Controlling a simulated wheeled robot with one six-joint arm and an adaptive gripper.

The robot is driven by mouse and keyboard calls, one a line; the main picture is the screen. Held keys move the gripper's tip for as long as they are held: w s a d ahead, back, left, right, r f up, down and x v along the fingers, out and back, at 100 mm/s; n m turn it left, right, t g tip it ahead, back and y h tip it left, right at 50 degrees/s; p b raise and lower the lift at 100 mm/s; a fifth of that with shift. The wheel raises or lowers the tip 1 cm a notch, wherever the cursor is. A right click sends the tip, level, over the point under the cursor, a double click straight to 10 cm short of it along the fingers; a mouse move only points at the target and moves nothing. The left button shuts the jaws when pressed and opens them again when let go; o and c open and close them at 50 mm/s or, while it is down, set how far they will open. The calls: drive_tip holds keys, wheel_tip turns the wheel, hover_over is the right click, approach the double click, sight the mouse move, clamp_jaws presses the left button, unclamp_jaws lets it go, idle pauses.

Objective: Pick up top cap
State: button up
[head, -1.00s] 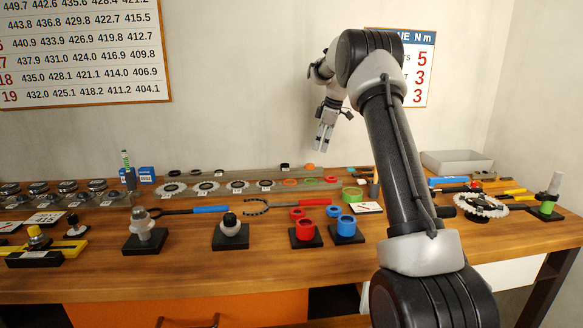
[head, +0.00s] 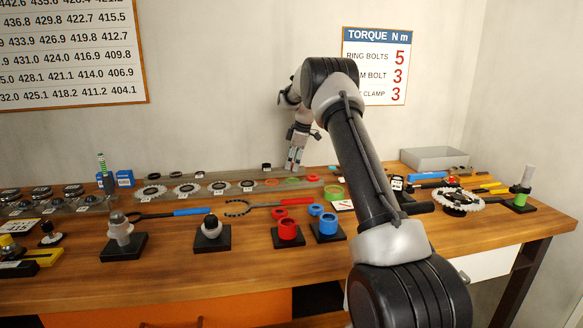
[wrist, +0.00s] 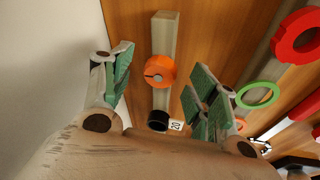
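An orange round cap (wrist: 160,71) with a small grey centre lies on a narrow grey rail (wrist: 164,35) in the wrist view; I take it as the top cap. My gripper (wrist: 161,62) is open, with green-padded fingers on either side of the cap and nothing held. It points down at the cap from above. In the head view my gripper (head: 293,168) hangs over the back strip of the bench near the wall, and its fingers cover the spot where the cap lies.
A black ring (wrist: 158,120) with a "20" label sits beside the cap. A green ring (wrist: 258,95) and a red ring (wrist: 298,36) lie to the right. The wall (wrist: 60,50) is close on the left.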

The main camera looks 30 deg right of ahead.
drive_tip(key=c, duration=0.9)
drive_tip(key=shift+o, duration=0.2)
